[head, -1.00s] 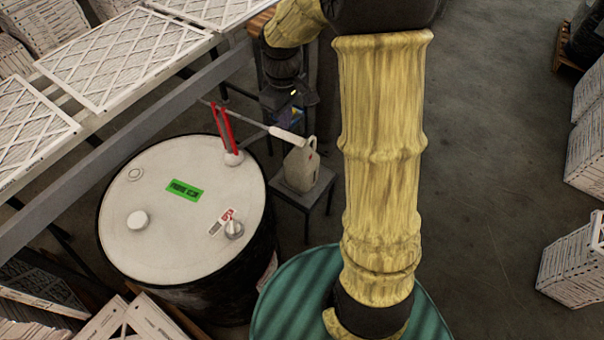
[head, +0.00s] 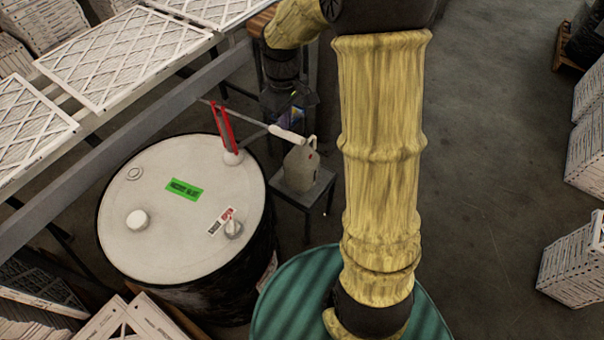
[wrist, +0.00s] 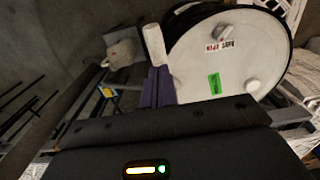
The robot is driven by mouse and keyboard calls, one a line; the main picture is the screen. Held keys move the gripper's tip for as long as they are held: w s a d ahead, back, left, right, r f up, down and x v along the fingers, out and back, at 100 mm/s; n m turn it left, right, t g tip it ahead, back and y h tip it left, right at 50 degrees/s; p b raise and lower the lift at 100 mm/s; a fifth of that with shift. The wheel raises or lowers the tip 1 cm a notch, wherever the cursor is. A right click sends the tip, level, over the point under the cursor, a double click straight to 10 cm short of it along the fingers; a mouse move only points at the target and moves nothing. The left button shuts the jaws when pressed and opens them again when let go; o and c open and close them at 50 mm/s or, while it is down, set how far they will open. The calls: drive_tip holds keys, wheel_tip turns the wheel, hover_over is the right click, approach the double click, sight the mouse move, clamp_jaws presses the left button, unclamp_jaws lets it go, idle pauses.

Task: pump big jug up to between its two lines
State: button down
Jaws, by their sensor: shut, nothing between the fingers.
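The big jug (head: 301,168), greyish beige with a loop handle, stands upright on a small dark stand beside the drum. Its two lines and its fill level cannot be made out. The red pump (head: 228,135) rises from the drum's top, and its long lever ends in a white grip (head: 287,134) just above and left of the jug. My gripper (head: 293,115) is shut and empty, just behind the white grip. In the wrist view its purple fingers (wrist: 158,87) are together near the white grip (wrist: 154,45), with the jug (wrist: 124,52) to the left. Contact with the grip cannot be told.
The white-topped black drum (head: 175,250) carries a green label (head: 184,189) and a knob (head: 233,229) beside a red-and-white label. A grey rail and racks of filters (head: 120,60) lie left. A green drum (head: 290,295) stands in front.

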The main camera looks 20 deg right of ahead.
sight(287, 136)
drive_tip(key=shift+f+b, duration=0.4)
drive_tip(key=shift+f, duration=0.35)
drive_tip(key=shift+f, duration=0.1)
drive_tip(key=shift+f+b, duration=0.7)
drive_tip(key=shift+f, duration=0.3)
drive_tip(key=shift+s+f+b, duration=0.1)
drive_tip(key=shift+f+b, duration=0.55)
drive_tip(key=shift+f, duration=0.5)
